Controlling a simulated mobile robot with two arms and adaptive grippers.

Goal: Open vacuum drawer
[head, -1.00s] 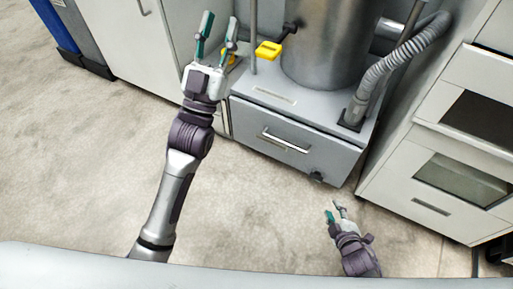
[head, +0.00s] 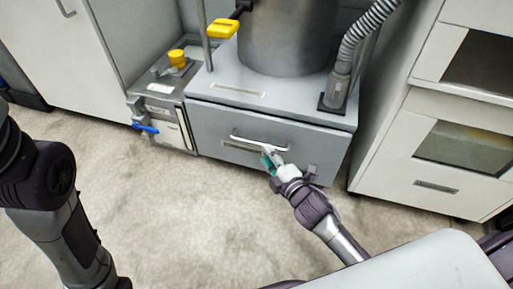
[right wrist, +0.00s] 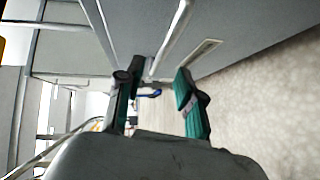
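The vacuum drawer (head: 215,121) is the grey front under the metal cylinder, and it looks closed. Its pale bar handle (head: 248,140) runs across the front above a small label plate. My right gripper (head: 268,160) is at the right end of the handle, reaching in from the lower right. In the right wrist view, the two green fingertips (right wrist: 160,85) stand apart. The handle (right wrist: 172,40) runs in line with the gap between them, and I cannot tell whether they touch it. My left arm shows at the left edge, but its gripper is out of view.
A grey metal cylinder (head: 287,35) and a ribbed hose (head: 370,28) stand above the drawer. A small unit with a blue lever (head: 145,128) is to its left. A white cabinet (head: 420,155) stands close on the right. The floor (head: 185,215) in front is clear.

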